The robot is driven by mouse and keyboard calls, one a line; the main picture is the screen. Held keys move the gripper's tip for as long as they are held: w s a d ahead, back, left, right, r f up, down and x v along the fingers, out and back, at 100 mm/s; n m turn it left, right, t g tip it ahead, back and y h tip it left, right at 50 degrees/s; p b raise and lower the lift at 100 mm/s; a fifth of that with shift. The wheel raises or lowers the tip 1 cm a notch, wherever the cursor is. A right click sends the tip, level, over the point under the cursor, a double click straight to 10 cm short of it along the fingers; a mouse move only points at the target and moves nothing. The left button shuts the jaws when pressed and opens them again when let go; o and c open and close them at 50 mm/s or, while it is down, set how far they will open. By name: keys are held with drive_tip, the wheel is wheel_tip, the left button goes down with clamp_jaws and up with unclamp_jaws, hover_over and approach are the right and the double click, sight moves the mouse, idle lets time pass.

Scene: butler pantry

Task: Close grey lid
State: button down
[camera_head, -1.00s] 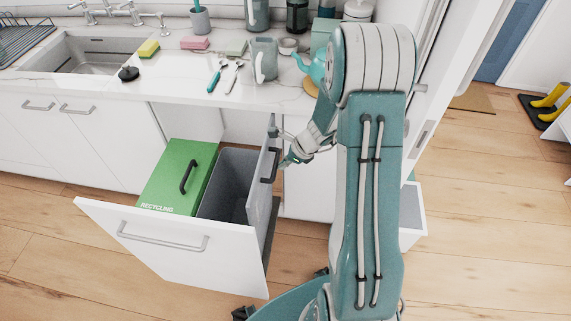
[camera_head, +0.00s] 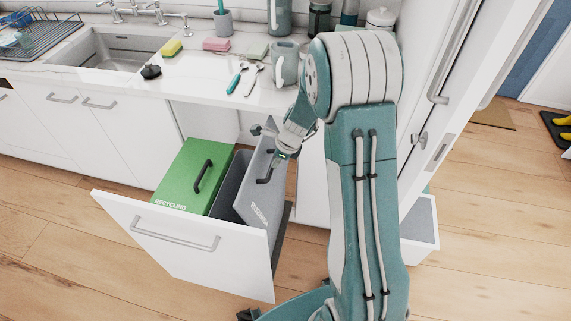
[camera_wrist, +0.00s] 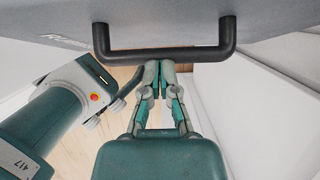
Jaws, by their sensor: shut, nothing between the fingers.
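The grey lid (camera_head: 258,185) is hinged on the right side of the grey bin (camera_head: 229,184) in the pulled-out drawer. It stands tilted up, leaning over the bin, which is partly uncovered. Its dark handle (camera_head: 265,178) is on its outer face. The lid (camera_wrist: 270,18) and handle (camera_wrist: 165,54) fill the top of the wrist view. My gripper (camera_wrist: 159,66) is shut and empty, its fingertips at or very near the handle's bar; contact is not clear. In the head view my gripper (camera_head: 284,152) is at the lid's right, upper side.
A green recycling lid (camera_head: 196,172) lies flat beside the grey bin. The white drawer front (camera_head: 190,240) juts into the room. The counter above holds a mug (camera_head: 285,64), spoons and sponges. A tall white door (camera_head: 440,110) stands at the right.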

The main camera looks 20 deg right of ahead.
sight(261, 165)
drive_tip(key=shift+w+a, duration=0.5)
drive_tip(key=shift+a, duration=0.3)
drive_tip(key=shift+w+a+f+g+h, duration=0.15)
drive_tip(key=shift+w+a+h, duration=0.15)
drive_tip(key=shift+a, duration=0.2)
drive_tip(key=shift+w+a+f+g+h, duration=0.1)
drive_tip(key=shift+w+a+g+h, duration=0.1)
drive_tip(key=shift+w+a, duration=0.25)
drive_tip(key=w+a+f+g+h, duration=0.2)
drive_tip(key=w+a+f, duration=0.5)
drive_tip(key=a+f, duration=0.4)
drive_tip(key=shift+h, duration=0.5)
drive_tip(key=shift+w+f, duration=0.15)
idle(0.4)
idle(0.9)
